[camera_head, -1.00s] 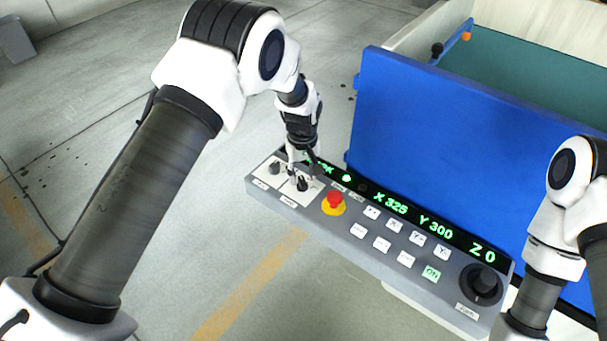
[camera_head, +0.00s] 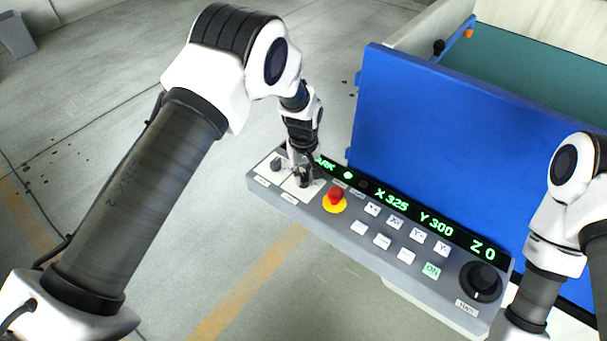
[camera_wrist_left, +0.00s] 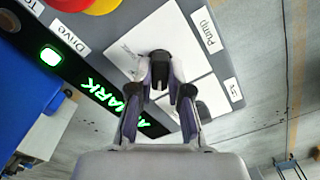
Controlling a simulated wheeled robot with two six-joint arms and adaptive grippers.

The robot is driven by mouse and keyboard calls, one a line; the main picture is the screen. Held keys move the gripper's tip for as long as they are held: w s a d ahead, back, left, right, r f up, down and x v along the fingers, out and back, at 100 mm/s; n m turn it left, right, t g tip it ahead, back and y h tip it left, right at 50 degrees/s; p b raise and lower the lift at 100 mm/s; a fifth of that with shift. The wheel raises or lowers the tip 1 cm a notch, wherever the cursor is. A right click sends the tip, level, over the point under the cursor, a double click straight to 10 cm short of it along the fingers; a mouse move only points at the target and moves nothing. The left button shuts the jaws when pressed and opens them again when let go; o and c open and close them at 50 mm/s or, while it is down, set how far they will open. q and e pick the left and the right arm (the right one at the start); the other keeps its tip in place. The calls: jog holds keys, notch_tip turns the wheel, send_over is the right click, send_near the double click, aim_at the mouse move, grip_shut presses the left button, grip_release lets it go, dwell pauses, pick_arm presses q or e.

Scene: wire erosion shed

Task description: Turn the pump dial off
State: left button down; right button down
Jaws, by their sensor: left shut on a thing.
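The pump dial (camera_wrist_left: 159,57) is a small black knob on a white plate, with the label "Pump" (camera_wrist_left: 208,32) beside it in the left wrist view. In the head view my left gripper (camera_head: 302,177) is down at the left part of the grey control panel (camera_head: 345,243) and mostly covers this dial. In the left wrist view the fingers of my left gripper (camera_wrist_left: 162,72) are closed around the knob. The dial's pointer and setting cannot be made out. My right gripper is out of view; only its arm shows at the right.
A second dark dial (camera_head: 276,163) sits left of my left gripper. A red emergency button on a yellow base (camera_head: 334,201) is close on the right. Several white buttons, a green ON button (camera_head: 431,271) and a large black knob (camera_head: 482,281) follow. A blue machine wall (camera_head: 440,150) rises behind the panel.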

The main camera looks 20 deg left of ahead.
aim_at(304, 177)
pick_arm(q)
jog(key=m, duration=0.5)
jog(key=m+p, duration=0.1)
jog(key=m, duration=0.4)
dwell(0.3)
jog(key=shift+m, duration=0.3)
jog(key=c, duration=1.1)
grip_release()
jog(key=shift+f, duration=0.1)
notch_tip(304, 177, up, 12)
